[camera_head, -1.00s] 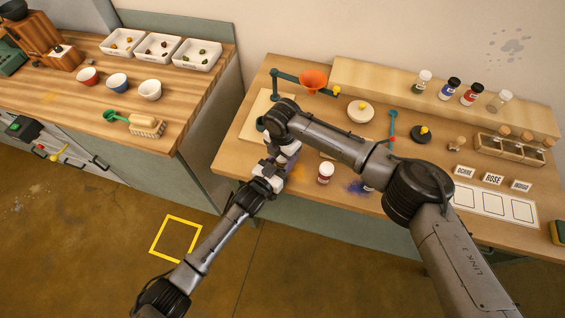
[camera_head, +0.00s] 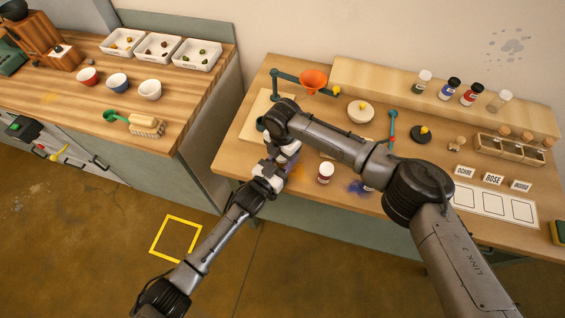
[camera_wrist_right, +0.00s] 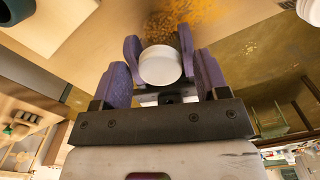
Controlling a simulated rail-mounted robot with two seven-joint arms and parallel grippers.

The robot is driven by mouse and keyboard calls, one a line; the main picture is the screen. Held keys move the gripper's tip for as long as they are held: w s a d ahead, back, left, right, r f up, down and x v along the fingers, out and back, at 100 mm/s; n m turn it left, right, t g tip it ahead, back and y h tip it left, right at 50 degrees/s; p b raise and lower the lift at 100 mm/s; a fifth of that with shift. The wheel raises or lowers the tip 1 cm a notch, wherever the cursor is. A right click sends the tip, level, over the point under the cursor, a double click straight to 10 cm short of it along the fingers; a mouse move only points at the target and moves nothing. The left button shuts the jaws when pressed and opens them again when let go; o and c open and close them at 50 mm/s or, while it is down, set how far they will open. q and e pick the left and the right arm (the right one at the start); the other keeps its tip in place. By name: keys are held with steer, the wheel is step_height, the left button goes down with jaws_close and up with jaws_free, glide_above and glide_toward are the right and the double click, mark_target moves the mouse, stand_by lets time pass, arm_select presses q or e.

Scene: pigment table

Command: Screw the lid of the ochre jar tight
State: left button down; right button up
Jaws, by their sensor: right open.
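A round white lid (camera_wrist_right: 160,67), which I take to be the ochre jar's, lies between purple finger pads in the right wrist view.
A white-lidded jar (camera_head: 325,172) stands just to the right, near a blue powder stain (camera_head: 354,187). Ochre powder (camera_wrist_right: 185,20) lies on the table near the lid. A stand with an orange funnel (camera_head: 313,79) is behind. Label cards and a printed mat (camera_head: 490,204) are at right.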

steer(key=shift+r, duration=2.25)
steer(key=shift+o, duration=0.5)
steer(key=o, duration=0.5)
steer(key=shift+c, duration=0.2)
step_height(320, 180, up, 12)
arm_select(q)
steer(key=shift+c, duration=2.2)
jaws_free()
